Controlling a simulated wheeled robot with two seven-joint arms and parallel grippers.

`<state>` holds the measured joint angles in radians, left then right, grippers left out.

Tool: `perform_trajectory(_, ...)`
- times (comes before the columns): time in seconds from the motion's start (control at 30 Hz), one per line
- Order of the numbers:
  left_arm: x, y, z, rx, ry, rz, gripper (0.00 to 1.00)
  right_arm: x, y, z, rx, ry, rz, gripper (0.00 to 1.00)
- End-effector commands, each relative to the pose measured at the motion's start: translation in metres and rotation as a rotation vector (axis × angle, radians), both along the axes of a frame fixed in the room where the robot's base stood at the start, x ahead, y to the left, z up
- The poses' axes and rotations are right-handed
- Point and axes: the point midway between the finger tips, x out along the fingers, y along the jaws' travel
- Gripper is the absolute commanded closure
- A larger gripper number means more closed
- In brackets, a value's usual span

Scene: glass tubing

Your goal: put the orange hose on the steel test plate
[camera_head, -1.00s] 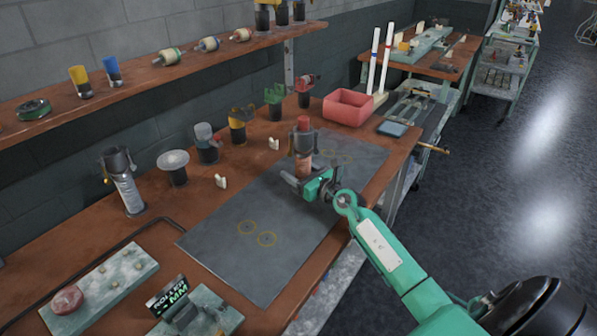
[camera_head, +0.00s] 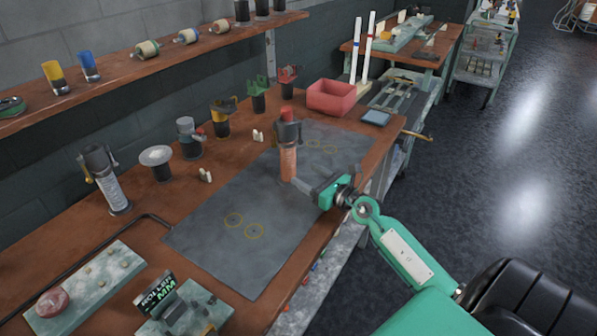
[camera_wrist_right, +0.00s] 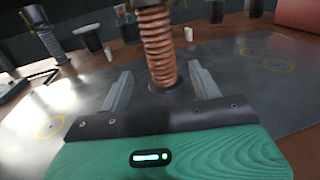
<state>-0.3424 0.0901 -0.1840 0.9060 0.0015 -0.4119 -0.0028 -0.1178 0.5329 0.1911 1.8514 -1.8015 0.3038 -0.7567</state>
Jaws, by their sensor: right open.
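The orange hose (camera_head: 289,163) is ribbed and upright, with a dark collar and a red top above it. It stands on the grey steel test plate (camera_head: 225,265), which is marked with yellow circles. In the right wrist view the hose (camera_wrist_right: 157,45) is between and just beyond the fingers, with a visible gap to each; its top is cut off by the frame. My right gripper (camera_head: 303,187) is open at the hose's near right side, low over the plate. It also shows in the right wrist view (camera_wrist_right: 162,80). My left gripper is not in view.
A red bin (camera_head: 331,97) and two white rods stand farther back. A shelf (camera_head: 130,70) overhangs the wall side. The plate's front is clear.

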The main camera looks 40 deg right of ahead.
Motion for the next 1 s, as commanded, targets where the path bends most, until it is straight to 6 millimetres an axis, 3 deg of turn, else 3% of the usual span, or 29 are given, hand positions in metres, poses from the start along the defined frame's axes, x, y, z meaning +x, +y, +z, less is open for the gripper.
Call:
perform_trajectory(0.27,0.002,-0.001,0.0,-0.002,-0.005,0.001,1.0,-0.017,-0.003,0.0,-0.001,0.001,0.0,0.36)
perform_trajectory(0.73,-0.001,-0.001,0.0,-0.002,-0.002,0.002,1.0,-0.017,-0.003,0.0,-0.001,0.0,0.0,0.36)
perform_trajectory(1.0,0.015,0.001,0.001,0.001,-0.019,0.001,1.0,-0.017,-0.003,0.0,-0.001,0.001,0.0,0.36)
